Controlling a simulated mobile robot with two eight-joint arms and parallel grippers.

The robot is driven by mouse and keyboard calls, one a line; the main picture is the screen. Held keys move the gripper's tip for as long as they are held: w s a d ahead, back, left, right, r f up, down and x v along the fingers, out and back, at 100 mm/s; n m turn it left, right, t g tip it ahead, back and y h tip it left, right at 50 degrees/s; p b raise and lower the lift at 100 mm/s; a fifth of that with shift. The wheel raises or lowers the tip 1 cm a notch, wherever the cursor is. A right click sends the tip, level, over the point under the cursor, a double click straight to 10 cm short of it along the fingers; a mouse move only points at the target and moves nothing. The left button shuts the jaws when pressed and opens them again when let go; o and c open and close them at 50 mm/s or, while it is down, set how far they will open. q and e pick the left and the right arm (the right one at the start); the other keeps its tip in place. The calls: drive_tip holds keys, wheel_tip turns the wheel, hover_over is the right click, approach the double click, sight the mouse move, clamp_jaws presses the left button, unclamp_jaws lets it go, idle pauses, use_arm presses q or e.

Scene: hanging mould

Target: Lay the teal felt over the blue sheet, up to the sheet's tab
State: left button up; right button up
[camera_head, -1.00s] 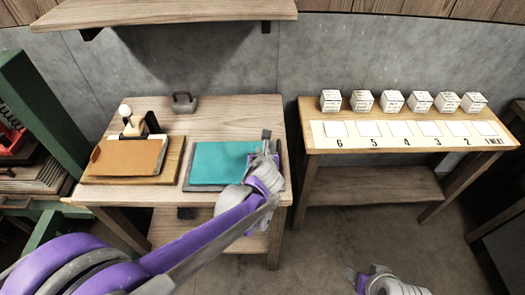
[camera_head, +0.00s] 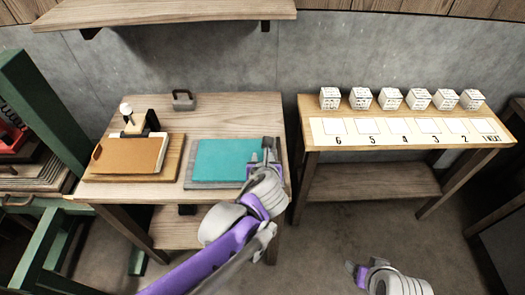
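The teal felt (camera_head: 220,159) lies flat on a grey board (camera_head: 191,183) on the left table. My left gripper (camera_head: 262,157) is at the felt's right edge, fingers pointing away from me. It covers part of that edge, and I cannot tell whether it touches or grips the felt. My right gripper (camera_head: 355,269) is low at the bottom of the view, over the floor, away from both tables. Its finger gap is too small to read. I see no blue sheet or tab; if it lies under the felt, it is hidden.
An orange-brown sheet (camera_head: 128,156) lies on a wooden board (camera_head: 172,166) at left, with a white-knobbed tool (camera_head: 127,113) behind it. A grey handled block (camera_head: 184,101) stands at the back. The right table (camera_head: 395,146) holds several white cubes and a numbered strip. A shelf (camera_head: 160,12) overhangs.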

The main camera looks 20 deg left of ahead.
use_arm(q)
drive_tip(key=s+a+f+n+g+h, duration=0.1)
drive_tip(key=s+f+n+g, duration=0.1)
drive_tip(key=s+n, duration=0.4)
drive_tip(key=s+a+f+n+g+h, duration=0.1)
drive_tip(key=s+n, duration=0.6)
drive_tip(key=n, duration=0.9)
drive_tip(key=s+a+f+n+g+h, duration=0.1)
drive_tip(key=s+a+f+n+g, duration=0.1)
drive_tip(key=s+n, duration=0.5)
wheel_tip(320, 180, down, 2)
drive_tip(key=a+n, duration=0.1)
drive_tip(key=n, duration=0.2)
drive_tip(key=shift+f+n+g, duration=0.25)
drive_tip(key=shift+n+g, duration=0.05)
drive_tip(key=shift+n, duration=0.1)
